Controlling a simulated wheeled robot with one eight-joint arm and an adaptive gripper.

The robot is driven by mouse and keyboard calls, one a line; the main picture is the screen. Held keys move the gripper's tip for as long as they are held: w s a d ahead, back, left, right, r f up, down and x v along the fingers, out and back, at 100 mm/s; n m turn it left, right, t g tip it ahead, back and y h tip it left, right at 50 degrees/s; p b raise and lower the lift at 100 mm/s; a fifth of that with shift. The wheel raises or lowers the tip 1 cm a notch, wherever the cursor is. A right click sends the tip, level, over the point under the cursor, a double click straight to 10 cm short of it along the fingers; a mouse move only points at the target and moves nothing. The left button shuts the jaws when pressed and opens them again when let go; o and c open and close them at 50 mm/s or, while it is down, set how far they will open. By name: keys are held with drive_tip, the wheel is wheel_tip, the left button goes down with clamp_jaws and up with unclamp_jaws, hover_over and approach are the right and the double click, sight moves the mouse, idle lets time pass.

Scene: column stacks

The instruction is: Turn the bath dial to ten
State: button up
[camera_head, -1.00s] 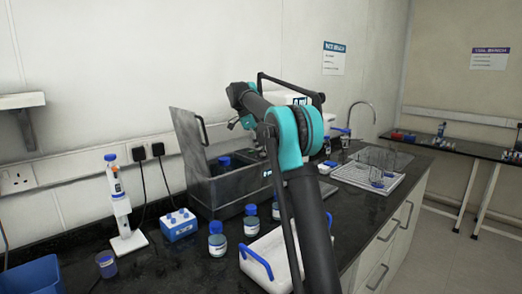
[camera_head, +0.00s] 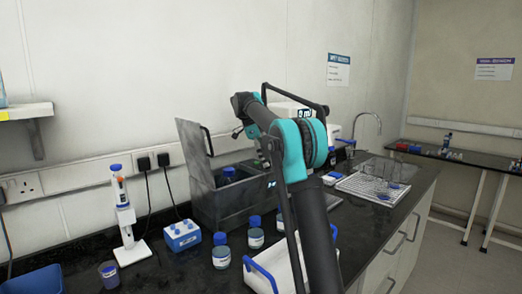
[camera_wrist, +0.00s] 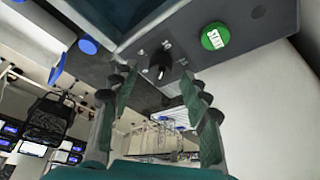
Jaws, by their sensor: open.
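The bath (camera_head: 232,203) is a dark grey box on the black bench in the head view, with its lid (camera_head: 191,150) raised and a blue-capped bottle inside. My arm covers part of its right end. My gripper (camera_wrist: 165,108) is open and empty. The dial shows beyond and between its fingers, apart from them. I cannot make out the gripper in the head view.
Blue-capped bottles (camera_head: 221,253), a white tray with blue handles (camera_head: 275,267), a blue-and-white tube block (camera_head: 182,236) and a pipette on a stand (camera_head: 124,215) stand in front of and left of the bath. A wire rack (camera_head: 372,185) stands at the right.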

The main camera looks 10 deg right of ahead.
drive_tip(key=v, duration=1.1)
drive_tip(key=shift+a+r, duration=0.15)
